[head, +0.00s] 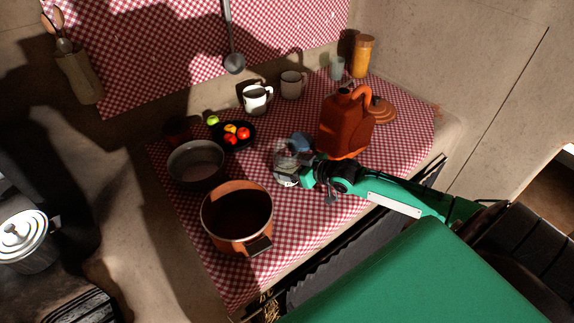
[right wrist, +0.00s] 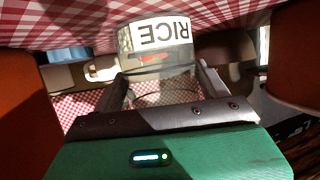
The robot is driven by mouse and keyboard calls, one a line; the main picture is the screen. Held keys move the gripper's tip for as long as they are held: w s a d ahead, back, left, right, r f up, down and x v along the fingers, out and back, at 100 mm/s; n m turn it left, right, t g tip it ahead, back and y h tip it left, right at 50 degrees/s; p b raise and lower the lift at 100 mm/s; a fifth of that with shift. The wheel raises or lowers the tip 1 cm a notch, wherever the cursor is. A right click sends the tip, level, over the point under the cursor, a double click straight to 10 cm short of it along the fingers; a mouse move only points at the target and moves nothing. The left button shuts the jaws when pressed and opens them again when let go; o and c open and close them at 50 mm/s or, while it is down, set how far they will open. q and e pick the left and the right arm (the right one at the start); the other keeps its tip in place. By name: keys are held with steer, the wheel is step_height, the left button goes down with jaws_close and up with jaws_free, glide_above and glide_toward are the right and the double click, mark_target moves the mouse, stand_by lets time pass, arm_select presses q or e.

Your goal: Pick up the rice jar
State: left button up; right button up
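The rice jar (head: 284,160) is a clear glass jar standing on the checked cloth near the middle of the counter in the head view. In the right wrist view the jar (right wrist: 160,62) shows its white RICE label upside down. My right gripper (head: 300,176) is at the jar, low on its near side. In the right wrist view my right gripper's fingers (right wrist: 162,80) are spread, one on each side of the jar. I see no clear grip on it, and the finger contact is hard to make out. My left gripper is not in view.
A red-orange jerrycan (head: 345,125) stands close behind my right gripper. A brown pot (head: 237,240) and a grey bowl (head: 196,180) stand left of the jar. A blue object (head: 301,141) is right behind it. A fruit dish (head: 247,146) and mugs (head: 292,84) stand further back.

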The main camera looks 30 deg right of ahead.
steer(key=c, duration=0.7)
steer(key=shift+c, duration=0.6)
steer(key=shift+r, duration=0.15)
